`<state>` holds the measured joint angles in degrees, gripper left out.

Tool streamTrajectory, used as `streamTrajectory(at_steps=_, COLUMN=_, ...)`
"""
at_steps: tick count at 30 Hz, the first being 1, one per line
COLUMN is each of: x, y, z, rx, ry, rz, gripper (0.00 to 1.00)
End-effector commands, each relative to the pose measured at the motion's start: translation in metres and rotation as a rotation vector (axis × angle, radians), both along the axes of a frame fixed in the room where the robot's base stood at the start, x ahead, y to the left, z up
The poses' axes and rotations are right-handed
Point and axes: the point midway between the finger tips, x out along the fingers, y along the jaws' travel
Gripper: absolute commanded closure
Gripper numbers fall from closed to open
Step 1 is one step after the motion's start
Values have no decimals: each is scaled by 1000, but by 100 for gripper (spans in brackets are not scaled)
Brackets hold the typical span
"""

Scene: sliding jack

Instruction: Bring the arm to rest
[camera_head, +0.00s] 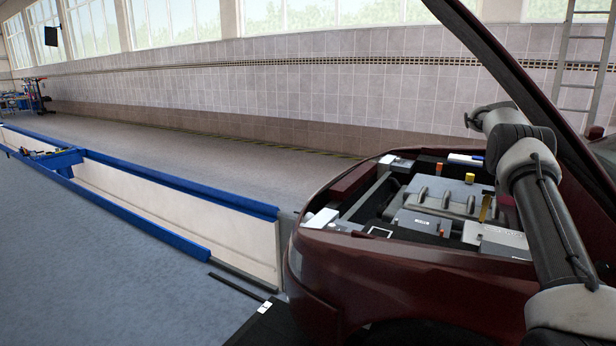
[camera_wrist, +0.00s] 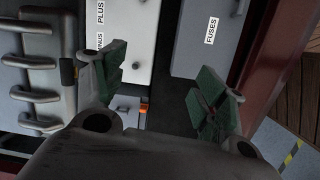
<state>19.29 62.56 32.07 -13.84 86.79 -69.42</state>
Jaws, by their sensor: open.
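My arm (camera_head: 540,215) reaches up from the lower right in the head view and bends over the open engine bay of a dark red car. My gripper (camera_wrist: 163,88) shows in the wrist view with its two green-padded fingers spread apart and nothing between them. It is above the engine bay, over a light battery box (camera_wrist: 128,45) marked PLUS and a grey box (camera_wrist: 205,40) labelled FUSES. In the head view my gripper cannot be made out clearly behind the arm.
The car's raised hood (camera_head: 510,65) slants above the bay near my arm. The car's front body (camera_head: 400,285) lies below. A blue-edged pit (camera_head: 190,205) runs along the floor at left. A ladder (camera_head: 582,60) leans on the tiled wall. The left floor is open.

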Motion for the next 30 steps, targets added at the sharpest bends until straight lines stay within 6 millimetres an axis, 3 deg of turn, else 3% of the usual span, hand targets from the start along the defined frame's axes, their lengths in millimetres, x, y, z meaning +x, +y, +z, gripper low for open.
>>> streamTrajectory(at_steps=4, x=2, y=2, z=-14, rx=0, ry=-28, rz=-96, gripper=29)
streamTrajectory(at_steps=10, x=-13, y=13, z=-60, rx=20, ry=-14, rz=-271, gripper=29)
streamTrajectory(at_steps=16, x=-39, y=35, z=-66, rx=33, ry=-21, rz=-450, gripper=29)
streamTrajectory(at_steps=23, x=-91, y=86, z=-27, rx=47, ry=-65, rz=-666, gripper=29)
streamTrajectory(at_steps=26, x=-129, y=117, z=2, rx=58, ry=-99, rz=-765, gripper=29)
streamTrajectory(at_steps=30, x=-193, y=163, z=39, rx=78, ry=-147, rz=-879, gripper=29)
